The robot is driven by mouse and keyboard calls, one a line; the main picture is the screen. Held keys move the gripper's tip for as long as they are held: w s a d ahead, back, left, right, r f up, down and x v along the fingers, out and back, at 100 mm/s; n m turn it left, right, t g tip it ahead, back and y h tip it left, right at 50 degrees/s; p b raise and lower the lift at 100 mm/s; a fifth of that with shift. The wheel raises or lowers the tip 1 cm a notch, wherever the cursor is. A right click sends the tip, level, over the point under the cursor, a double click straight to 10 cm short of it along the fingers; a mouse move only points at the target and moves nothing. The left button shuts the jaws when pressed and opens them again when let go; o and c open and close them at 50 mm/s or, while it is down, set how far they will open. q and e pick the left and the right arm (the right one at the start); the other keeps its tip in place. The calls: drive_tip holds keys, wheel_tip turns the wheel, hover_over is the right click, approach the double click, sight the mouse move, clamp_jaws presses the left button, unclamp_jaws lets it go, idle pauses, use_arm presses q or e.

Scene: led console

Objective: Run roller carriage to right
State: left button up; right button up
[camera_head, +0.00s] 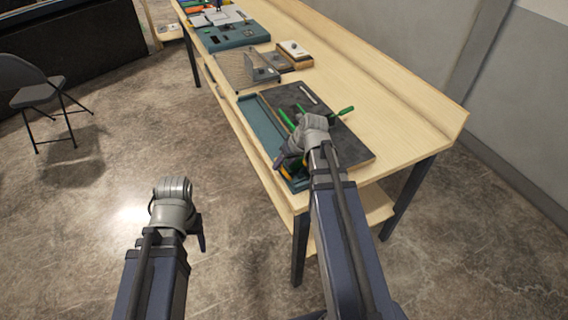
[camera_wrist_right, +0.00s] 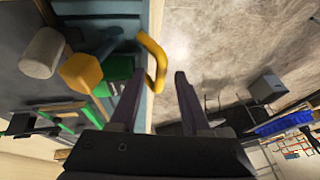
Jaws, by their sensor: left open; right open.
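I cannot tell for sure which part is the roller carriage. My right gripper (camera_head: 285,160) hangs over the front edge of the near tool board (camera_head: 352,148), and my arm hides part of that corner. In the right wrist view the right gripper (camera_wrist_right: 160,95) is open and empty. A curved yellow handle (camera_wrist_right: 155,62) lies just ahead of its fingertips, nearer the left finger; contact cannot be told. A yellow block (camera_wrist_right: 80,73), a grey cylinder (camera_wrist_right: 42,52) and a green part (camera_wrist_right: 115,75) lie left of it. My left gripper (camera_head: 200,232) is open over the floor, away from the bench.
A long wooden bench (camera_head: 405,125) runs away from me. A teal strip (camera_head: 262,122) lies along the board's front. Further back are a mesh panel (camera_head: 235,70), a small wooden box (camera_head: 294,52) and a teal console (camera_head: 232,36). A folding chair (camera_head: 40,92) stands far left; floor is clear between.

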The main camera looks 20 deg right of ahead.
drive_tip(key=shift+r, duration=0.1)
drive_tip(key=p+v, duration=0.7)
drive_tip(key=shift+r, duration=0.3)
drive_tip(key=shift+s, duration=0.15)
drive_tip(key=s+a+f+n+g+h+b, duration=0.2)
drive_tip(key=s+a, duration=0.4)
drive_tip(key=a, duration=0.5)
drive_tip(key=s+a+f+n+g+h+b, duration=0.1)
drive_tip(key=s+a+f, duration=0.3)
drive_tip(key=a, duration=0.8)
drive_tip(key=shift+s+f+n+g+h+b, duration=0.25)
drive_tip(key=shift+s+n+g+h+b, duration=0.15)
drive_tip(key=shift+s+g+b, duration=0.5)
drive_tip(key=shift+c, duration=0.2)
